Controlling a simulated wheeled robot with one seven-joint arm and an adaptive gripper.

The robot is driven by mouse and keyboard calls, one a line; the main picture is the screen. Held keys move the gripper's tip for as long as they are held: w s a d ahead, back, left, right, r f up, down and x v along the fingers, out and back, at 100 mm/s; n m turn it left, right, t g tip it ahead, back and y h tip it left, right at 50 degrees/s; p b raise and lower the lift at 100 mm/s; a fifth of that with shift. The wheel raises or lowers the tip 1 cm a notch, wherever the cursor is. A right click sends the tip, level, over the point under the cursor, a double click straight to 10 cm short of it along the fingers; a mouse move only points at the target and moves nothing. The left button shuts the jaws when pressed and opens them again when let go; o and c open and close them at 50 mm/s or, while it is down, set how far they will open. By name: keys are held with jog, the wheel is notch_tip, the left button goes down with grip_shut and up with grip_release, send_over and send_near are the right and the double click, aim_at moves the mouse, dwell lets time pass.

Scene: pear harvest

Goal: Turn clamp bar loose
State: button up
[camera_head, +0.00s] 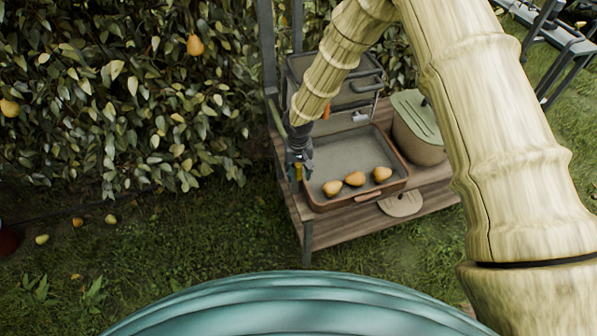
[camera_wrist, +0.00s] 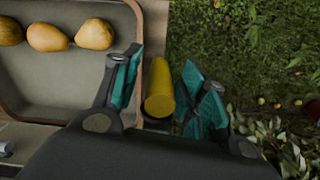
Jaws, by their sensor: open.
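A yellow bar with a rounded end, which looks like the clamp bar (camera_wrist: 159,88), stands at the tray's outer side in the wrist view. It shows as a small yellow piece in the head view (camera_head: 298,172). My gripper (camera_wrist: 163,62) is open, with one teal-padded finger on each side of the yellow bar. Narrow gaps show between the bar and both fingers. In the head view my gripper (camera_head: 299,160) is at the left edge of the tray. The bar's lower end and mount are mostly hidden.
A brown-rimmed tray (camera_head: 357,201) with three pears (camera_head: 355,179) rests on a wooden bench (camera_head: 340,228). A lidded green container (camera_head: 418,127) stands right of it. A leafy hedge (camera_head: 110,90) fills the left.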

jog(key=shift+f, duration=0.85)
